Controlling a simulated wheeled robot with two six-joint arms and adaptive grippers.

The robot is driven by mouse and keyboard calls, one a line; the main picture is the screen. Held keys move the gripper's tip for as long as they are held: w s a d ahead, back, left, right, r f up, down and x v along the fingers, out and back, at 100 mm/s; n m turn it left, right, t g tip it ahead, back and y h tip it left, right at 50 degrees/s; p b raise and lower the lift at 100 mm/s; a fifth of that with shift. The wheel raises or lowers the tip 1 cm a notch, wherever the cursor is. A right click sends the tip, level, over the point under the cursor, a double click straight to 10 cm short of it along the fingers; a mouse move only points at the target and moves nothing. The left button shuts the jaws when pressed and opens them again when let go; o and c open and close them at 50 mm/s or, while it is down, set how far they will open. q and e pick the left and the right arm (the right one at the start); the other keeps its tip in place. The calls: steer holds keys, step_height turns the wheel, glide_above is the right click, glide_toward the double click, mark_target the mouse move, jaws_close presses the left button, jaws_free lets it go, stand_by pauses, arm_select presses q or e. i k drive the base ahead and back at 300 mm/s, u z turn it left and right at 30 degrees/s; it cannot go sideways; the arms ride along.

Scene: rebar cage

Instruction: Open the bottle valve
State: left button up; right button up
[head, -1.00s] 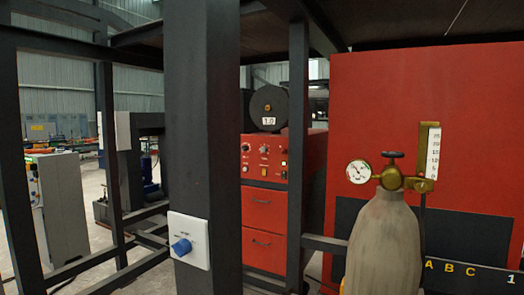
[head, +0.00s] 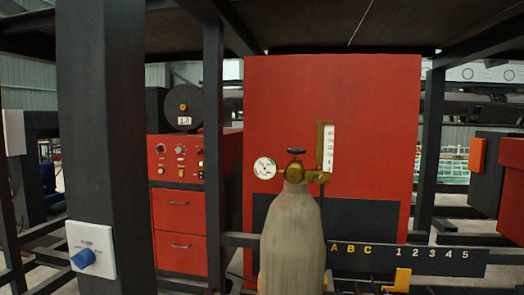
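The gas bottle (head: 293,242) stands upright in the lower middle of the head view, pale grey and worn. On its top is a brass valve body (head: 295,172) with a dark handwheel (head: 296,151) above it. A round white pressure gauge (head: 265,168) sits on the left of the valve. A brass flow meter with a white scale (head: 327,148) stands on the right. The bottle's foot is below the picture. Neither of my grippers is in view.
A dark post (head: 100,150) with a blue rotary switch (head: 84,258) stands at the left. A red cabinet (head: 180,215) with drawers is behind it. A red panel (head: 380,120) stands behind the bottle. A dark rail marked with letters and numbers (head: 480,258) runs at the lower right.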

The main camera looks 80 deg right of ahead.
mark_target(296, 151)
steer(key=k, duration=1)
steer(key=z, duration=0.15)
